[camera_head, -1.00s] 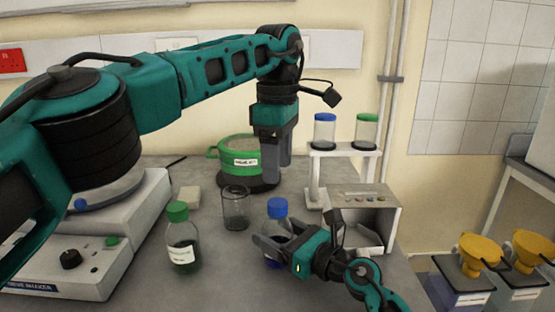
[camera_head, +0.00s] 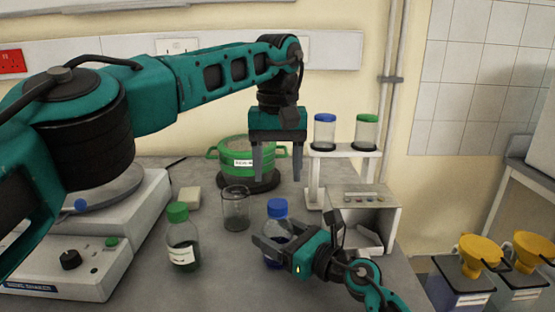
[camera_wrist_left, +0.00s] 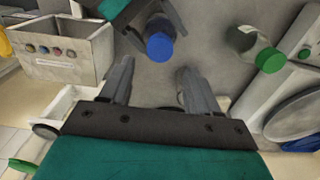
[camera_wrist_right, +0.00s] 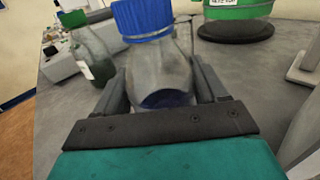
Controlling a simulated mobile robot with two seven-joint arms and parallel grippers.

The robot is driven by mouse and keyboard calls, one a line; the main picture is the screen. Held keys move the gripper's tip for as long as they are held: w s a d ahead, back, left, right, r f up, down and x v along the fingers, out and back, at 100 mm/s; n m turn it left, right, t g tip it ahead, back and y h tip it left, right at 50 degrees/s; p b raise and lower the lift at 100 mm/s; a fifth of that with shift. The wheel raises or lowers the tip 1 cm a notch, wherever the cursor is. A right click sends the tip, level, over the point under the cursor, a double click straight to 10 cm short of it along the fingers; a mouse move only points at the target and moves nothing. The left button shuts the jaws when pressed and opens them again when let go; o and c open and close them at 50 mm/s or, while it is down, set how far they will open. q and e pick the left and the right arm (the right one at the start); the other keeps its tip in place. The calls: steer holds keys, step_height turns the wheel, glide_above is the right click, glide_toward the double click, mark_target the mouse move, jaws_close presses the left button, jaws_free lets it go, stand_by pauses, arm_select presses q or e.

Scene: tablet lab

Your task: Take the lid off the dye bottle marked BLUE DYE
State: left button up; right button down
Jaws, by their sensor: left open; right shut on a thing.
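The dye bottle with the blue lid (camera_head: 277,208) stands on the grey bench, with dark blue liquid low inside. Its glass body (camera_wrist_right: 160,75) sits between the fingers of my right gripper (camera_head: 268,246), which is shut on it. The lid (camera_wrist_right: 142,17) is on the bottle, above the fingers. No label on this bottle is readable. My left gripper (camera_head: 278,176) is open and empty, pointing down, above and behind the bottle. In the left wrist view the blue lid (camera_wrist_left: 160,47) lies beyond the gap between the left fingertips (camera_wrist_left: 153,75).
A green-lidded bottle (camera_head: 183,235) and a glass beaker (camera_head: 236,208) stand left of the blue-lidded bottle. A green pot (camera_head: 226,150) is behind. A white rack (camera_head: 314,175) with two capped jars and a metal box (camera_head: 385,225) stand right. A shaker (camera_head: 75,255) is at left.

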mark_target(277, 203)
arm_select(q)
step_height(277, 203, down, 7)
steer(key=shift+r, duration=0.1)
steer(key=shift+c, duration=0.2)
